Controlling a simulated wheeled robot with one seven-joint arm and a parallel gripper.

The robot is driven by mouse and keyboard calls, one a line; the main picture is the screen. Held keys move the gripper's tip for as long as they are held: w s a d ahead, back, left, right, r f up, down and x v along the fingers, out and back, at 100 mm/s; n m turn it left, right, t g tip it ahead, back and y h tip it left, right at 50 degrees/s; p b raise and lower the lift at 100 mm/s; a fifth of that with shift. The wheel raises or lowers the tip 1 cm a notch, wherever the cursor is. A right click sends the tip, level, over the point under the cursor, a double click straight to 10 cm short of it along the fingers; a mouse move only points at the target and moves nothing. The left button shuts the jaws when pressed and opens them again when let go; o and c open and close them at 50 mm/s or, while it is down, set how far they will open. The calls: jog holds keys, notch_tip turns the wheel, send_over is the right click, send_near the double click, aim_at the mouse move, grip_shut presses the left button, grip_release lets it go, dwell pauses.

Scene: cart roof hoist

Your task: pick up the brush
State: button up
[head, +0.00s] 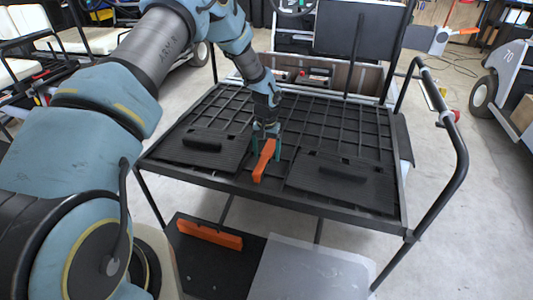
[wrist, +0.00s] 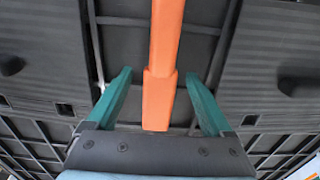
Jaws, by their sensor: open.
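A long orange piece, which looks like the brush (head: 262,166), is at the front middle of the black upper deck. Its bristles are not visible. My gripper (head: 266,149) points down over its far part, open, with a teal finger on either side. In the wrist view, the orange brush (wrist: 160,100) runs up the middle between the spread fingers of my gripper (wrist: 158,76). I cannot tell how high the brush sits above the deck.
The black gridded deck (head: 345,143) has dark panels with raised handles at left (head: 205,150) and right (head: 340,182). Another orange piece (head: 210,235) lies on the lower shelf (head: 245,270). A black rail (head: 455,150) rises at the right. Carts stand behind.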

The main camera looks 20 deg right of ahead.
jog(key=shift+f, duration=0.2)
grip_shut()
dwell(0.6)
